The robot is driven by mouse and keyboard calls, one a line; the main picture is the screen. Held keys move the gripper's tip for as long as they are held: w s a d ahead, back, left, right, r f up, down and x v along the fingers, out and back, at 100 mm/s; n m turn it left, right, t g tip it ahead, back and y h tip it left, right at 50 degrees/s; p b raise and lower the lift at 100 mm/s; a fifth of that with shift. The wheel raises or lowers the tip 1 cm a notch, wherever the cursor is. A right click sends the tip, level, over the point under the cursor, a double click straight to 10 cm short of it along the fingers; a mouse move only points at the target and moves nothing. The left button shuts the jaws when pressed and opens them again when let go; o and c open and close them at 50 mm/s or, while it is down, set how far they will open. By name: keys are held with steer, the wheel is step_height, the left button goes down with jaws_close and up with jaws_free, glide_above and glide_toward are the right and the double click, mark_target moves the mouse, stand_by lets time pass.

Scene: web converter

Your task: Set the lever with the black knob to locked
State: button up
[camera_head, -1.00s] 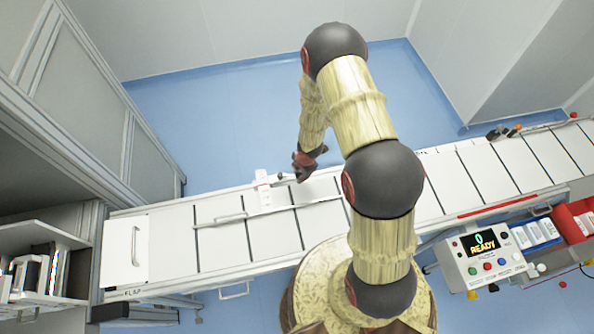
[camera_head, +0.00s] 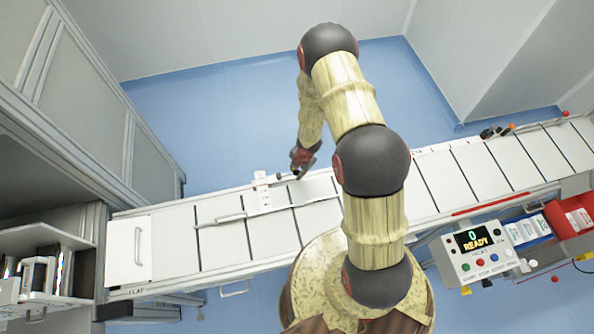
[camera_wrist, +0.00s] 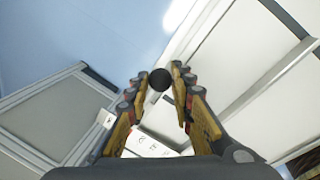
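The black knob (camera_wrist: 160,79) shows in the wrist view as a dark ball between the fingertips of my gripper (camera_wrist: 161,73). The fingers stand apart, one on each side of the knob; I cannot tell whether either touches it. In the head view my gripper (camera_head: 301,170) hangs over the far edge of the long white machine bed, beside a white lever plate (camera_head: 262,190). The lever's arm is mostly hidden there. Markings on the white plate (camera_wrist: 150,145) in the wrist view are too small to read.
A metal rail (camera_head: 235,217) runs over the white bed panels (camera_head: 222,250). A control console (camera_head: 478,250) reading READY and a red bin (camera_head: 570,218) stand at the right. Grey cabinets (camera_head: 90,110) stand at the left. Blue floor (camera_head: 220,110) lies open behind the bed.

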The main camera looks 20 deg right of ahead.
steer(key=o, duration=0.5)
steer(key=shift+w, duration=0.2)
steer(key=shift+r, duration=0.1)
step_height(320, 180, up, 12)
steer(key=s, duration=0.2)
steer(key=shift+d+f, duration=0.2)
steer(key=shift+d, duration=0.25)
steer(key=shift+s, duration=0.1)
stand_by(0.3)
